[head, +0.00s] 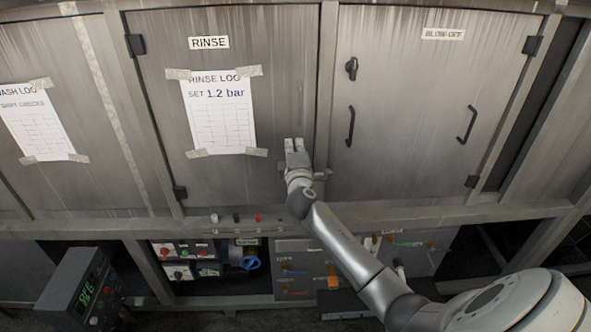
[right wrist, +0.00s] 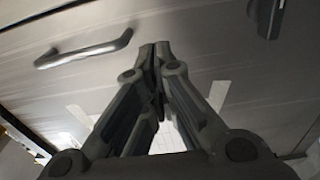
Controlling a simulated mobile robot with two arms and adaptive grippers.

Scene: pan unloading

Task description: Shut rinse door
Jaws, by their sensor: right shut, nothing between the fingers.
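The rinse door (head: 225,175) is a streaked grey metal panel. It carries a RINSE label (head: 209,43) and a taped rinse log sheet (head: 222,135). Black hinges show along its left edge. The door looks about flush with its frame, but I cannot tell whether a small gap is left. My right gripper (head: 295,146) is in front of the door's lower right part, near its right edge, fingers together and empty. The fingers also show in the right wrist view (right wrist: 158,50), close to a metal panel; contact is unclear. My left gripper is not in view.
The blow-off door (head: 410,165) on the right has dark handles and a latch (head: 351,68). A wash log (head: 38,122) hangs at left. Below are switches, a blue valve (head: 250,263) and a control box (head: 80,290).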

